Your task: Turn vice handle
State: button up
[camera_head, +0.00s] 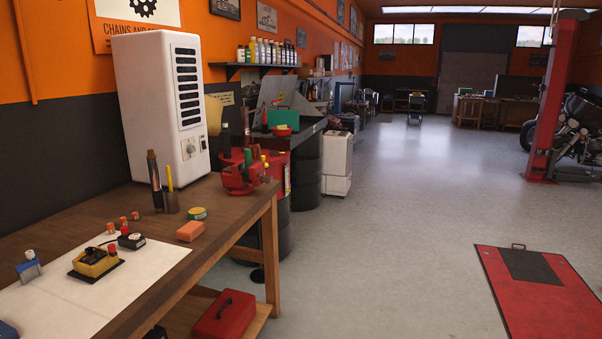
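A red vice (248,178) sits on the far right corner of the wooden workbench (262,205), which stands on the left side of the view. Its handle is too small at this distance to make out clearly. My gripper and arm are not in this view, so whether the gripper is open or shut does not show.
A red toolbox (224,315) is on the lower shelf. A red lift platform (545,290) lies right. Open grey floor (400,240) lies between.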

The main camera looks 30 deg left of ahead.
aim_at(268, 179)
jog(key=u, duration=0.05)
jog(key=i, duration=1.75)
jog(key=u, duration=1.1)
jog(key=i, duration=1.05)
jog(key=u, duration=1.5)
jog(key=i, duration=0.45)
jog(key=u, duration=0.25)
